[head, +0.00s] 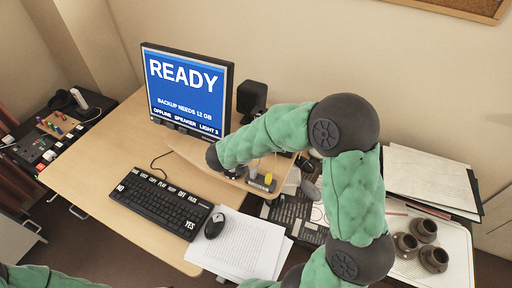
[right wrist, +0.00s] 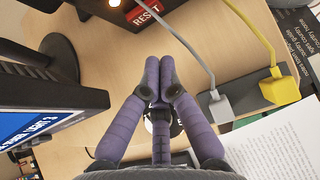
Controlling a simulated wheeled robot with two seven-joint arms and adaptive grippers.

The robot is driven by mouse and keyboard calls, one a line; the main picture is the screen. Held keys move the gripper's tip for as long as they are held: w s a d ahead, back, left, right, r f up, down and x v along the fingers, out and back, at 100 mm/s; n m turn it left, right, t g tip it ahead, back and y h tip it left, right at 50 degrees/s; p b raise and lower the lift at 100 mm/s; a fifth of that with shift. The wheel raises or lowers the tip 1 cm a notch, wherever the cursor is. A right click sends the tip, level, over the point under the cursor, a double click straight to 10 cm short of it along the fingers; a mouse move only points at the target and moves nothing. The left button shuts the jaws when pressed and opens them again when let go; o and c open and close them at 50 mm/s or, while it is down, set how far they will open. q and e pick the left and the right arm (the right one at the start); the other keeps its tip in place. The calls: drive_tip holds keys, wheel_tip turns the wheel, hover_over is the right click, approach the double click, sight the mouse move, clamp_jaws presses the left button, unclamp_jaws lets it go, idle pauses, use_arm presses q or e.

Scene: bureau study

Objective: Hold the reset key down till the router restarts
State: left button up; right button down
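In the head view my right arm hides the gripper and the box. The monitor (head: 187,90) reads READY, with OFFLINE SPEAKER LIGHT 3 below. My left gripper is out of view.
A grey plug (right wrist: 219,106) and a yellow plug (right wrist: 279,89) sit in a power strip beside the gripper, their cables running close by. A keyboard (head: 160,203), mouse (head: 214,226) and papers (head: 240,245) lie in front. A speaker (head: 251,96) stands behind.

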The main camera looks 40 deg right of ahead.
drive_tip(key=p+v, duration=0.1)
drive_tip(key=v, duration=0.4)
drive_tip(key=shift+s+a, duration=0.15)
drive_tip(key=shift+a, duration=0.1)
idle(0.3)
